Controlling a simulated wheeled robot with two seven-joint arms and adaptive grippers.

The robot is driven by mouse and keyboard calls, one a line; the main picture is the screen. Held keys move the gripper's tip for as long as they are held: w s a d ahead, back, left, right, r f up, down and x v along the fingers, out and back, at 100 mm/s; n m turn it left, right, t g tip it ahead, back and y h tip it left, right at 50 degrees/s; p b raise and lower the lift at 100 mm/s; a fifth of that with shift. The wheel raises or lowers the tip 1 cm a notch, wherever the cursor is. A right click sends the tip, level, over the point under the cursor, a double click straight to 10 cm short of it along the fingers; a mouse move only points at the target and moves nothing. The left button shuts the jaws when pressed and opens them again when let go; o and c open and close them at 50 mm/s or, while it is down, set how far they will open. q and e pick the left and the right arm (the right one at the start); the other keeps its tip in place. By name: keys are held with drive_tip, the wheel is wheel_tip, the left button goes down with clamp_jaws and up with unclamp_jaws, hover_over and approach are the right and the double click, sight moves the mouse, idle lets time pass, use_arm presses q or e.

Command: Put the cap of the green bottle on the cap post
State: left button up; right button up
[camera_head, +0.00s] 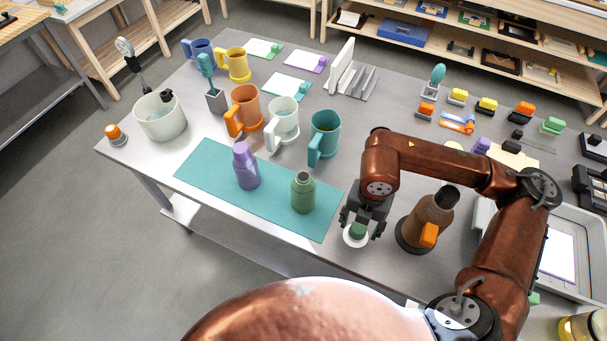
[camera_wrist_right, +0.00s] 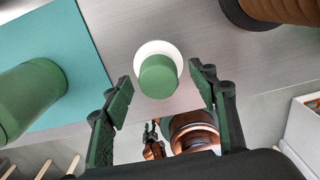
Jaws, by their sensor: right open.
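The green cap (camera_wrist_right: 158,76) sits on a white round base, the cap post (camera_wrist_right: 140,55), on the table. In the head view the cap (camera_head: 357,230) and the white base (camera_head: 350,241) show just under my right gripper (camera_head: 358,226). My right gripper (camera_wrist_right: 160,74) is open, its fingers on either side of the cap with a gap at each side in the wrist view. The green bottle (camera_head: 303,194) stands upright on the teal mat, left of the gripper; its side shows in the wrist view (camera_wrist_right: 32,100). My left gripper is not seen.
A purple bottle (camera_head: 246,168) stands on the teal mat (camera_head: 205,165). A brown bottle (camera_head: 430,215) with an orange part stands close right of my right gripper. Several mugs, including a teal one (camera_head: 325,131), stand behind. A grey tray (camera_head: 580,222) is at the right.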

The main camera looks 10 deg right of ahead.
drive_tip(key=shift+r, duration=0.1)
drive_tip(key=shift+r+p, duration=2.5)
drive_tip(key=shift+r, duration=1.4)
drive_tip(key=shift+r, duration=0.15)
wheel_tip(320, 180, up, 12)
drive_tip(key=shift+w+a+f, duration=0.15)
drive_tip(key=shift+a+f, duration=0.05)
